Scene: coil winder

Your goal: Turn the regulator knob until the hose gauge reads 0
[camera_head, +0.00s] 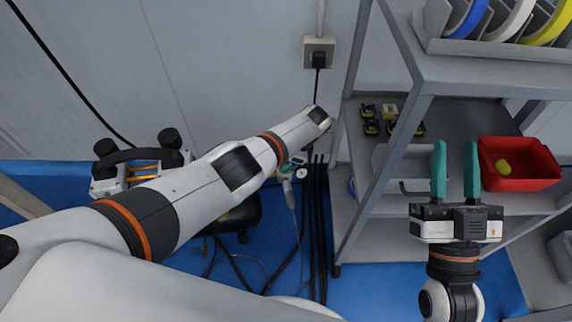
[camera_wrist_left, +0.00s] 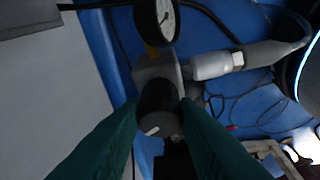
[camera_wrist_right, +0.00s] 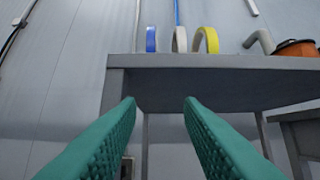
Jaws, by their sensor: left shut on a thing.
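The regulator knob (camera_wrist_left: 158,105) is a dark cylinder with a white mark, below a metal regulator body (camera_wrist_left: 158,70) in the left wrist view. My left gripper (camera_wrist_left: 160,118) has its green fingers shut on both sides of the knob. A round gauge (camera_wrist_left: 157,18) with a white face and dark rim sits above the body, cut by the top edge; its reading is too small to tell. In the head view a small white gauge dial (camera_head: 303,173) shows beside my left arm, which hides the knob. My right gripper (camera_head: 455,160) is open and empty, in front of the shelf.
A grey shelf rack (camera_head: 400,110) stands at right with a red bin (camera_head: 518,163) and coloured spools (camera_head: 510,18). A dark tank (camera_head: 240,215) is partly hidden under my left arm. A wall socket (camera_head: 318,52) is behind.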

